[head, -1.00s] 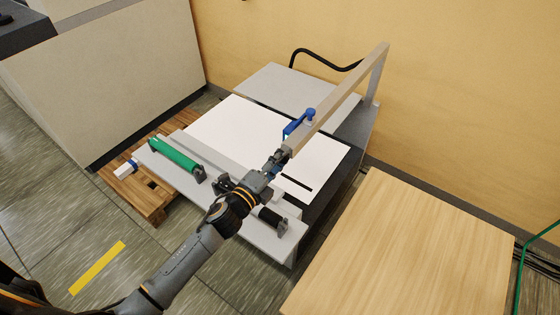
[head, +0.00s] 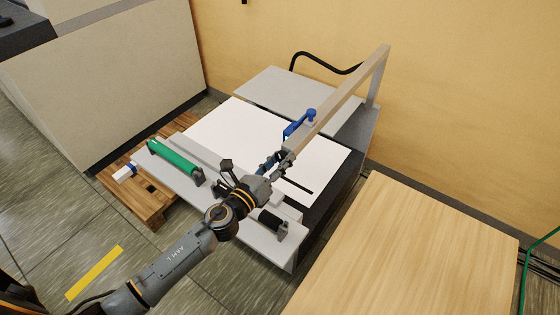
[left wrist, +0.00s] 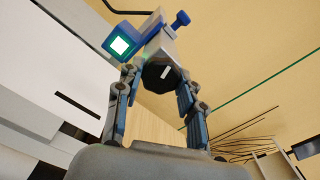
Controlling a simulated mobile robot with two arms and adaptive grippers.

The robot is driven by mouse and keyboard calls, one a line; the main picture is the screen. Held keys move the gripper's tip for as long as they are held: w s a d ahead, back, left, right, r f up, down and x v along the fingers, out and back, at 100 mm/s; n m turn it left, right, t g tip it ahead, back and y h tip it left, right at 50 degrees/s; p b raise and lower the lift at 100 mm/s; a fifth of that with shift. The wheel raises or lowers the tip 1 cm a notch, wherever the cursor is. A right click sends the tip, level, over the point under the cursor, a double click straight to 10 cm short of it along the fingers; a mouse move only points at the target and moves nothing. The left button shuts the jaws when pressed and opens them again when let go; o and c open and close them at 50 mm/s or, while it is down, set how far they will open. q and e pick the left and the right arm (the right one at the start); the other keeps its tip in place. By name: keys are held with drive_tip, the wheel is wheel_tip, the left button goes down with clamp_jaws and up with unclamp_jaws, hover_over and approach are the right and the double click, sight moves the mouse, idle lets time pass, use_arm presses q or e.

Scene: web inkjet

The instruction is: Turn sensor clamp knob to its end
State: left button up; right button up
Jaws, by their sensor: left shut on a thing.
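The sensor clamp (head: 298,127) is a blue and grey block on a pale beam above the printer's white web (head: 240,130). In the left wrist view the blue sensor (left wrist: 122,43) has a lit whitish-green square face. A dark, faceted clamp knob (left wrist: 160,74) with a white mark faces that camera. My left gripper (head: 279,160) reaches up to the clamp from below. The knob is hidden behind the gripper in the head view. My right gripper is not in view.
The pale beam (head: 345,85) slants above the web. A green roller (head: 174,161) and a dark roller (head: 270,219) lie along the machine's front edge. A wooden table (head: 410,250) stands at the right, and a wooden pallet (head: 150,205) at the left.

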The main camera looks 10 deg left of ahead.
use_arm(q)
drive_tip(key=shift+f+m, duration=0.1)
drive_tip(key=shift+m, duration=1.6)
drive_tip(key=o, duration=1.2)
drive_tip(key=shift+s+a, duration=0.1)
drive_tip(key=v, duration=1.1)
drive_tip(key=shift+s+a, duration=0.1)
drive_tip(key=shift+s, duration=0.3)
